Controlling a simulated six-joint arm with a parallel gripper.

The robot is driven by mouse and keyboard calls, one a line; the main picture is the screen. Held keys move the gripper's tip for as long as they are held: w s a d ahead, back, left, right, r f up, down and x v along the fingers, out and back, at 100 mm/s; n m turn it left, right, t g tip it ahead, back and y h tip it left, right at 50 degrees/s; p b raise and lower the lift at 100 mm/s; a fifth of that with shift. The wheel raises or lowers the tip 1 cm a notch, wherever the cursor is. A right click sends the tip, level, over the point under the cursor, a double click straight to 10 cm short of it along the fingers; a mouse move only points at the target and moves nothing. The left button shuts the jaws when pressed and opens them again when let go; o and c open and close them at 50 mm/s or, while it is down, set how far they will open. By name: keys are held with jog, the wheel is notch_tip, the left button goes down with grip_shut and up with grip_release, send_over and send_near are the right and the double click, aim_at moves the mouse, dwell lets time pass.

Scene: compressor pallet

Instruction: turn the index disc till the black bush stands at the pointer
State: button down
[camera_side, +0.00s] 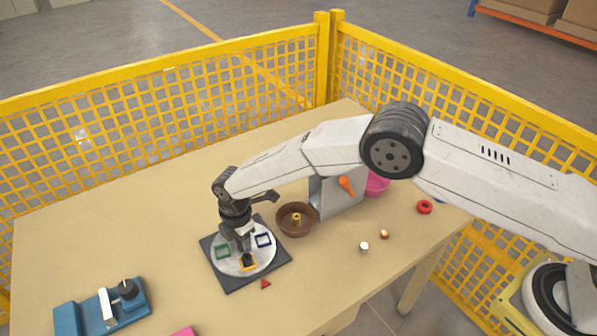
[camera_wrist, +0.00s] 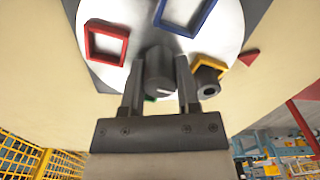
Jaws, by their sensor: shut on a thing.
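The index disc (camera_side: 232,266) is a pale round plate on a dark square base (camera_side: 226,284). It carries coloured square frames: green (camera_side: 222,251), blue (camera_side: 263,240), yellow (camera_side: 244,267) and, in the wrist view, red (camera_wrist: 106,42). The black bush (camera_side: 249,260) stands in the yellow frame; it also shows in the wrist view (camera_wrist: 208,84). The red pointer (camera_side: 265,284) lies just outside the disc, near the yellow frame but a little round the rim from it. My gripper (camera_side: 243,236) points down at the disc's middle, shut on the grey knob (camera_wrist: 160,72). The green frame is mostly hidden in the wrist view.
A brown bowl (camera_side: 297,225) and a grey box (camera_side: 340,203) with an orange handle (camera_side: 346,184) stand behind the disc. A white cylinder (camera_side: 364,246), copper piece (camera_side: 384,234) and red ring (camera_side: 424,207) lie right. A blue fixture (camera_side: 70,317) is front left. Yellow fencing surrounds the table.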

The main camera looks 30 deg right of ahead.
jog(key=shift+n, duration=1.3)
jog(key=c, duration=0.6)
grip_release()
jog(key=shift+r, duration=0.1)
jog(key=shift+r, duration=3.85)
